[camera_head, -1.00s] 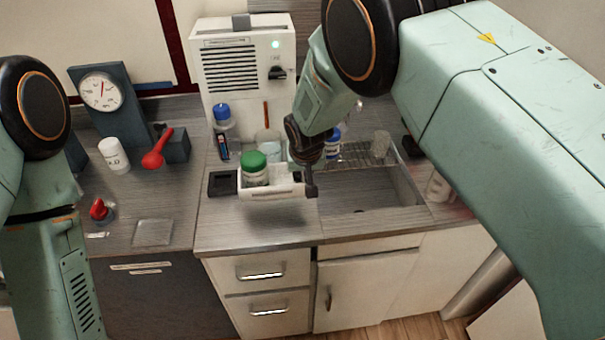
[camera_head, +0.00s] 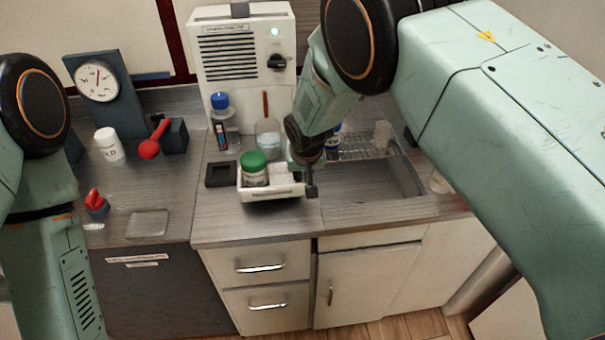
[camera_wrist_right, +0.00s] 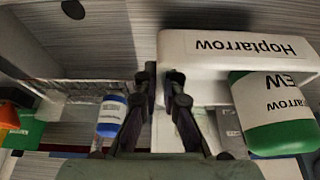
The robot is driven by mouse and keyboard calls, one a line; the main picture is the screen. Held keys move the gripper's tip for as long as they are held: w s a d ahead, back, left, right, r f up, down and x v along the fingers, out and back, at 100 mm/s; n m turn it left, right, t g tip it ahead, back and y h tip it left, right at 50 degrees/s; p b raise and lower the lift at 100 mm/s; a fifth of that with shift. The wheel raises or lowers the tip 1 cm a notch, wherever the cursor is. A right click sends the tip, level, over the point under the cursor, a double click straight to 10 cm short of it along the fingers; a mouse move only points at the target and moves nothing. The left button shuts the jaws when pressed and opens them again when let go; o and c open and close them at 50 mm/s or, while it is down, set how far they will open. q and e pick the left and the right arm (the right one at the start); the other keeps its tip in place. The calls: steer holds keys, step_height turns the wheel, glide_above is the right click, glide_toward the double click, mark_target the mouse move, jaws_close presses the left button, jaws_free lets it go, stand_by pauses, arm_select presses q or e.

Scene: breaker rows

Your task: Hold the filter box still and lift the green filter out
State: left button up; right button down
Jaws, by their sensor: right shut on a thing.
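A white open tray (camera_head: 272,194), lettered "Hoptarrow" in the right wrist view (camera_wrist_right: 215,65), is at the middle of the counter. A white jar with a green lid (camera_head: 254,163) stands in its left part; it also shows in the right wrist view (camera_wrist_right: 268,100). A pale block (camera_head: 282,173) is beside the jar. I cannot make out a separate green filter. My right gripper (camera_head: 312,191) is shut on the tray's right end; its fingers (camera_wrist_right: 161,82) straddle the end wall. My left gripper is out of view; only its arm shows at the left.
A black square holder (camera_head: 221,174) lies left of the tray. The sink (camera_head: 372,182) is to the right. A red ladle-like tool (camera_head: 152,145) is at left. Counter in front of the tray is clear.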

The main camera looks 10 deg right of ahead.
steer(key=shift+f+b, duration=1.55)
steer(key=shift+f, duration=0.3)
steer(key=shift+s+f+b, duration=0.2)
steer(key=shift+f+b, duration=0.1)
stand_by(0.8)
stand_by(0.4)
